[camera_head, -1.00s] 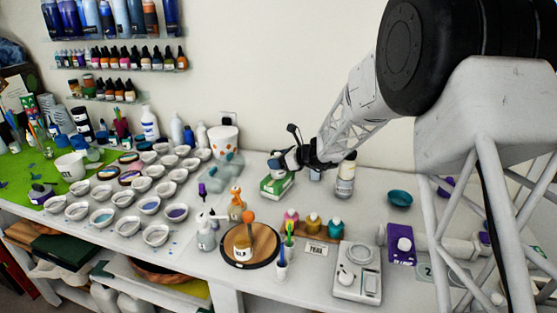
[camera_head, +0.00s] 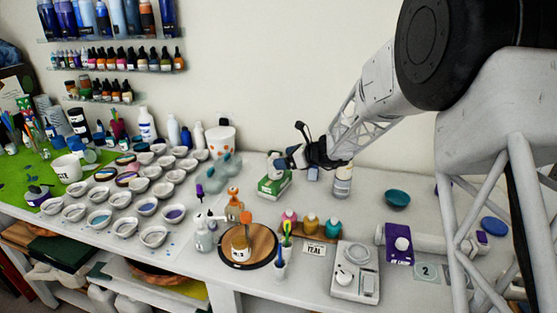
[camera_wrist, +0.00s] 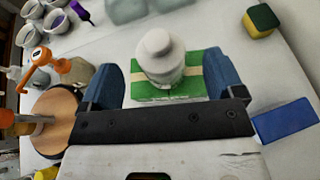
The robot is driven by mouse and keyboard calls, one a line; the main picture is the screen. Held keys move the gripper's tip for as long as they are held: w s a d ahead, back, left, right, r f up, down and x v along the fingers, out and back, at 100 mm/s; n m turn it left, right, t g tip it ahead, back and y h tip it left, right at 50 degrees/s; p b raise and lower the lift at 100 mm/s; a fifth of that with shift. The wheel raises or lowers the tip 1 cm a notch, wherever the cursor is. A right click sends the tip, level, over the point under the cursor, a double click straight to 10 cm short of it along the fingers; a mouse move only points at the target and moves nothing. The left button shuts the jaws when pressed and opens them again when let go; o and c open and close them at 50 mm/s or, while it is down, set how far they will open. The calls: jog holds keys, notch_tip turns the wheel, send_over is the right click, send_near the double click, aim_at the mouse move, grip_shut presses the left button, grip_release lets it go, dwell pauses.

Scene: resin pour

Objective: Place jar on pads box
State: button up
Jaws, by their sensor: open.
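The white jar (camera_wrist: 160,58) with its rounded lid stands upright on the green pads box (camera_wrist: 145,92) in the wrist view. In the head view the jar (camera_head: 275,162) also shows above the box (camera_head: 270,189). My gripper (camera_wrist: 163,80) is open, with one blue finger on each side of the jar and gaps visible between them. In the head view my gripper (camera_head: 288,160) is at the right side of the jar, which it partly hides.
A tall white bottle (camera_head: 343,183) stands right of the box, close to my arm. A round wooden board (camera_head: 262,257) with a small jar is in front. A yellow-green sponge (camera_wrist: 261,21) and a blue block (camera_wrist: 285,120) lie near the gripper.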

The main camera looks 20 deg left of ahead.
jog(key=v, duration=0.8)
dwell(0.8)
jog(key=s+d+r+n+g+h, duration=0.1)
jog(key=s+d+r+n+h, duration=0.3)
jog(key=s+d, duration=0.55)
jog(key=s+d+r+n+g+h, duration=0.1)
jog(key=s+d+r+n, duration=0.45)
jog(key=s, duration=0.75)
jog(key=s+d+f+n+t+h, duration=0.1)
jog(key=s+d+n+h, duration=0.3)
jog(key=s+d, duration=0.5)
jog(key=s+d+f+n+h, duration=0.1)
jog(key=s+d+n+h, duration=0.3)
jog(key=s+d, duration=0.5)
jog(key=s+n, duration=0.2)
jog(key=s, duration=0.6)
jog(key=shift+s+d+f+n+t, duration=0.35)
jog(key=shift+f+t, duration=0.05)
